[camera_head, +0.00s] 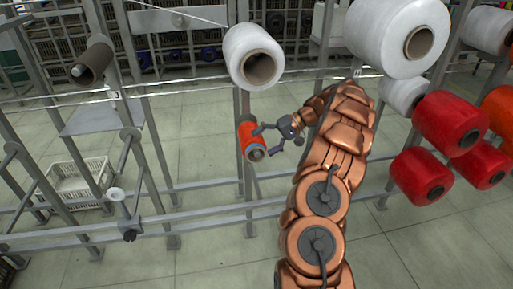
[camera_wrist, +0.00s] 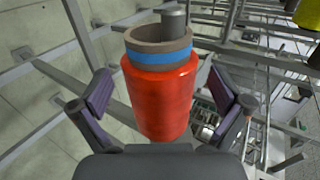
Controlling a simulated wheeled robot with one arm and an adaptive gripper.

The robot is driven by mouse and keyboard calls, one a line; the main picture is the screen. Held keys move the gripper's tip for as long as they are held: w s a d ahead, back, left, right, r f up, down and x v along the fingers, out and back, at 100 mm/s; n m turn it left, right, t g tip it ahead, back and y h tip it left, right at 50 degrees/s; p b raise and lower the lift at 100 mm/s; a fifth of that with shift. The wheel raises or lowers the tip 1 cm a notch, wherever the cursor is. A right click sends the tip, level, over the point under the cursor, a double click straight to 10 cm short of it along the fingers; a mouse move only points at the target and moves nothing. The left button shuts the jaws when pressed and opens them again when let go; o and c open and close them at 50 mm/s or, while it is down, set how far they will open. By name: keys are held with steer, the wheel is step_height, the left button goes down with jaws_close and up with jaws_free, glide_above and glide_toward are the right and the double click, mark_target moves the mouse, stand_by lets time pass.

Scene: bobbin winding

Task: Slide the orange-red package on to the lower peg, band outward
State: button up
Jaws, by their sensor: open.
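The orange-red package (camera_head: 243,138) sits low on the rack in the head view, below a large white package. Its end with the blue band and the brown core faces out towards the camera. In the wrist view the package (camera_wrist: 160,105) lies between the fingers, its blue band near the open core. A grey peg (camera_wrist: 175,20) shows at the core's mouth, so the package appears to be around the lower peg. How far along it sits is hard to tell. My gripper (camera_head: 264,142) is open around the package, with a visible gap on both sides.
The white package (camera_head: 240,48) hangs just above. White and red packages (camera_head: 450,125) crowd the right. A brown empty tube (camera_head: 95,62) is on the left of the rack. A white crate (camera_head: 78,183) stands on the floor at left. Rack rails run below the package.

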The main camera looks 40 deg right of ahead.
steer(key=v, duration=0.8)
stand_by(0.4)
steer(key=shift+d+r, duration=0.1)
steer(key=shift+d, duration=0.1)
stand_by(0.3)
